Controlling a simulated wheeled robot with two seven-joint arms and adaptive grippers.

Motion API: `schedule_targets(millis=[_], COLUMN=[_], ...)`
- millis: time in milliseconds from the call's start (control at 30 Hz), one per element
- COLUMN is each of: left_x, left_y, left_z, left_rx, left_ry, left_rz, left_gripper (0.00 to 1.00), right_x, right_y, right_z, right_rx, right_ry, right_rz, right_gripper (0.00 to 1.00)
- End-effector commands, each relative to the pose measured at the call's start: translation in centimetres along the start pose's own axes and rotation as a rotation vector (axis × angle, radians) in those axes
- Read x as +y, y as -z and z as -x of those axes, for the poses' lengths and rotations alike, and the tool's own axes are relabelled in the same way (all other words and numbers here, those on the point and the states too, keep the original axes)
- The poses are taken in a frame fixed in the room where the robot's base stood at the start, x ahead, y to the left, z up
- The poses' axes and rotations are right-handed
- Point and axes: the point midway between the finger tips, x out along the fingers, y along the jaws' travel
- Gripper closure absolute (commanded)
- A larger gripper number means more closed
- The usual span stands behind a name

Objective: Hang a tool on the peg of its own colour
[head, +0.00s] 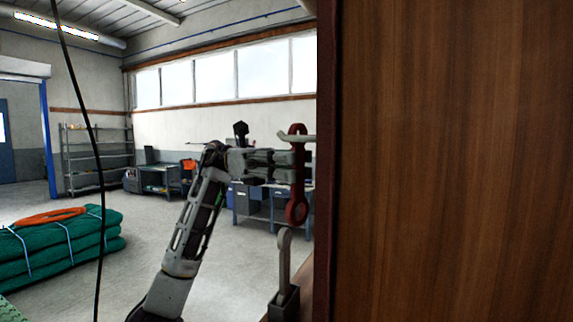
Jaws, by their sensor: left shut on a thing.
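A dark red tool (297,205) with a ring at each end hangs upright in my left gripper (292,160), which is shut on its shaft. A pale grey peg (309,137) juts left from the edge of the wooden panel at the height of the tool's upper ring. The peg and ring overlap in the picture; I cannot tell whether the peg is through the ring. A pale grey tool (284,255) stands upright in a dark holder (284,302) below. My right gripper is out of view.
A large brown wooden panel (450,160) fills the right side and hides what is behind it. Stacked green nets (60,248) with an orange ring lie at left. Workbenches (262,205) and a shelf rack (97,160) stand far back. A black cable hangs at left.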

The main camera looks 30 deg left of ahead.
Motion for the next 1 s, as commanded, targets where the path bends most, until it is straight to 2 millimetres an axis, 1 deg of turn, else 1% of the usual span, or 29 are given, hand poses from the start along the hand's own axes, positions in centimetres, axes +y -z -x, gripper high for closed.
schedule_targets(millis=[667,1000], left_x=[0.6,0.9], left_y=[0.1,0.8], left_z=[-2.4,-3.3], left_rx=[-0.001,-0.001], left_ry=[0.001,0.001], left_rz=[0.0,0.0], left_gripper=[1.0,1.0], right_x=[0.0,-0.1], right_y=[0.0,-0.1], right_z=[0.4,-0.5], right_rx=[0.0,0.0], right_ry=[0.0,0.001], right_rz=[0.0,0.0], right_gripper=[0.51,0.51])
